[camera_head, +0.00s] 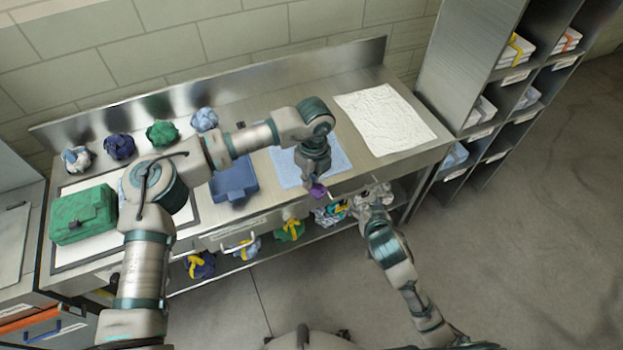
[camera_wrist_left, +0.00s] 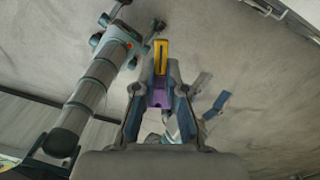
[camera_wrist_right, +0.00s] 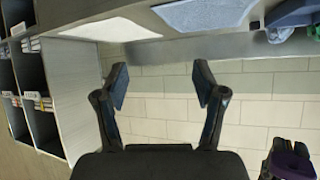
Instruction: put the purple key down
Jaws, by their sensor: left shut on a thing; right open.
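The purple key (camera_head: 318,190) is in my left gripper (camera_head: 317,184), near the front edge of the table, by the light blue cloth. In the left wrist view the purple key (camera_wrist_left: 160,97) sits between the two fingers, with a yellow part (camera_wrist_left: 161,58) beyond it. Part of the key is hidden by the fingers. My right gripper (camera_head: 372,194) is at the front edge of the table, to the right of the left one. In the right wrist view its fingers (camera_wrist_right: 160,80) are wide apart with nothing between them.
Tied bundles lie on the shelf below. A shelf unit (camera_head: 455,70) stands at right.

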